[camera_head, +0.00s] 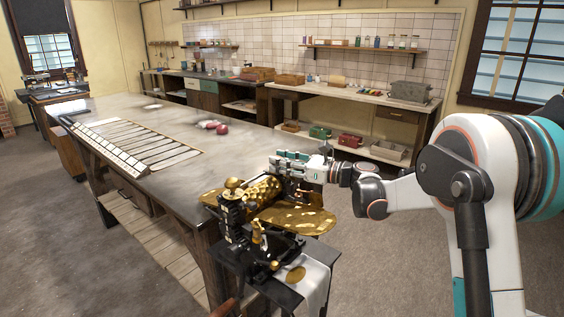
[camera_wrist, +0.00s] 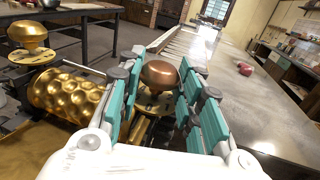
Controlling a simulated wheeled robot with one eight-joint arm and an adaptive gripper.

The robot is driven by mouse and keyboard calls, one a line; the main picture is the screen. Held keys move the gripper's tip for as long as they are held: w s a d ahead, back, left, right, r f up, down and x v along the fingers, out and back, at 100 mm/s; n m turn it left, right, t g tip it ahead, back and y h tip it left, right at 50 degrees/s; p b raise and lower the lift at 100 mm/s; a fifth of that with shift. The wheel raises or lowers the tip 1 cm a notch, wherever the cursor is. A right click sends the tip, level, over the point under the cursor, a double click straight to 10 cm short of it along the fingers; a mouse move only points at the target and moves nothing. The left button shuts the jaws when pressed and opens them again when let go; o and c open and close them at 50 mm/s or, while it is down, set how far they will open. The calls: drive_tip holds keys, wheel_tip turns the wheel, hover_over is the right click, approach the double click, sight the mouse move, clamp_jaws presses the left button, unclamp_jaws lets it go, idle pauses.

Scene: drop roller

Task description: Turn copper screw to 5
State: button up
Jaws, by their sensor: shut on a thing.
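The copper screw (camera_wrist: 160,73) has a rounded copper knob and stands upright between my gripper's fingers in the wrist view. A brass dial plate lies under it, partly hidden, and I cannot read its number. My gripper (camera_wrist: 158,98) has its teal pads on both sides of the screw and is shut on it. In the head view my gripper (camera_head: 305,165) is at the far side of the drop roller machine, and the copper screw is hidden there. The brass roller (camera_wrist: 68,95) with round hollows lies left of my gripper. A second, brass knob (camera_wrist: 27,33) stands on its own dial at the left.
The machine's brass tray (camera_head: 295,219) reaches toward my arm. A long worktable (camera_head: 180,120) stands behind and left, with a slatted white board (camera_head: 130,145) and red objects (camera_head: 221,129) on it. Shelves and a counter line the back wall.

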idle(0.4)
drive_tip(key=o, duration=1.1)
drive_tip(key=shift+w+a, duration=0.1)
drive_tip(key=v, duration=1.2)
